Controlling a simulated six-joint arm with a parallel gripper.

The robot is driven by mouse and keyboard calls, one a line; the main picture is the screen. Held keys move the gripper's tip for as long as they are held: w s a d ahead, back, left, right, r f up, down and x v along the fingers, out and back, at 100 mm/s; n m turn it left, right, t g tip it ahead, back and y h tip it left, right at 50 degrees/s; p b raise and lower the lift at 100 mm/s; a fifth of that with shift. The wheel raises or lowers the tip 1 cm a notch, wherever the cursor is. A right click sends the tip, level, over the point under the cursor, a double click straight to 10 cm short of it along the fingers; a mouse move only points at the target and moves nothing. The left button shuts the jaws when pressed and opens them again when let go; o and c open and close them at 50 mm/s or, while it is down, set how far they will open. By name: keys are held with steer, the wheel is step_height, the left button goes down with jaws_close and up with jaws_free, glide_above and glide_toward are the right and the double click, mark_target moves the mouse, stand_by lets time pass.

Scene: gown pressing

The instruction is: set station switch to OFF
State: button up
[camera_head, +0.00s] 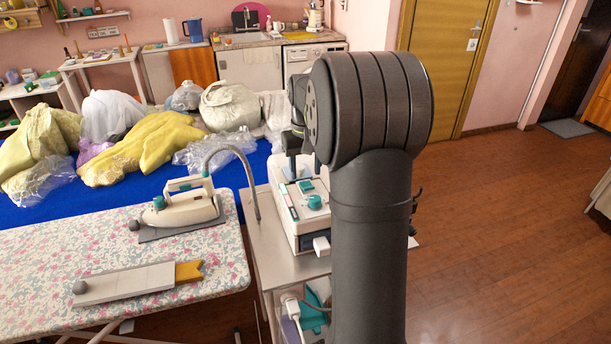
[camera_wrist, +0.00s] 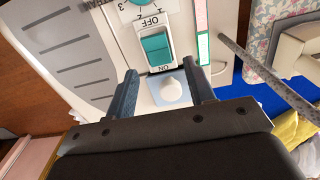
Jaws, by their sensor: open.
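The station (camera_head: 305,238) is a white box on a small side table. Its teal rocker switch (camera_wrist: 156,47) shows in the wrist view, with OFF printed at one end and ON at the end nearer my gripper. I cannot tell which end is pressed in. A teal dial (camera_head: 315,202) sits on the station, partly visible past OFF in the wrist view. My gripper (camera_wrist: 162,84) is open, its two dark fingers apart, over the panel near the ON end. A white round knob (camera_wrist: 171,90) shows between the fingers. My arm hides part of the station in the head view.
A floral ironing board (camera_head: 60,250) with an iron (camera_head: 182,208) stands left of the station. A curved grey hose post (camera_head: 247,180) rises beside the station. Bagged garments (camera_head: 140,150) lie on a blue surface behind. The wooden floor (camera_head: 510,220) to the right is clear.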

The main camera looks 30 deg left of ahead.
mark_target(307, 186)
steer(key=shift+f, duration=1.35)
steer(key=c, duration=1)
steer(key=shift+s+d+r+t+y, duration=0.1)
steer(key=shift+s+d+t+y, duration=0.1)
steer(key=shift+t+y, duration=0.4)
steer(key=shift+s+d+t+y, duration=0.15)
steer(key=shift+t+y, duration=0.45)
steer(key=shift+s+d+t+y, duration=0.15)
steer(key=shift+t+y, duration=0.45)
steer(key=shift+o, duration=0.2)
steer(key=shift+c, duration=0.2)
steer(key=o, duration=1)
